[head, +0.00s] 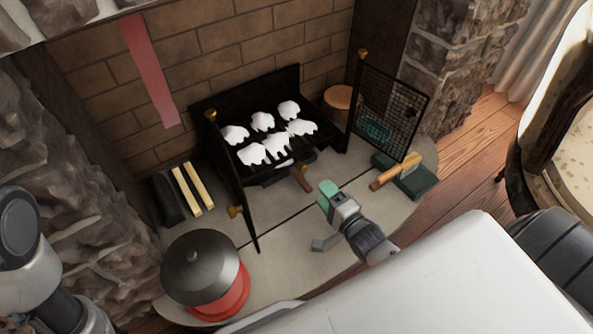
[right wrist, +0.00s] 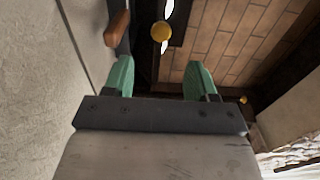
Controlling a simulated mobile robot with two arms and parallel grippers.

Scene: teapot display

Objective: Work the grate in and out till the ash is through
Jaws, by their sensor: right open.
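The black grate (head: 272,180) sits in the brick fireplace, with several white ash lumps (head: 262,122) on it. A brown wooden handle (head: 302,180) sticks out from its front. My right gripper (head: 326,195) has green fingertips and is just in front and to the right of this handle, apart from it. In the right wrist view the gripper (right wrist: 160,78) is open with nothing between its fingers. A wooden handle (right wrist: 117,28) shows there beyond the left finger. My left gripper is out of view; only part of my left arm shows at the left edge.
Mesh screen panels with brass knobs stand open on both sides, the right one (head: 392,110) and the left one (head: 238,190). A red pot with a dark lid (head: 200,267) stands at front left. A wooden-handled brush (head: 405,178) lies at right. The hearth (head: 290,230) is clear in the middle.

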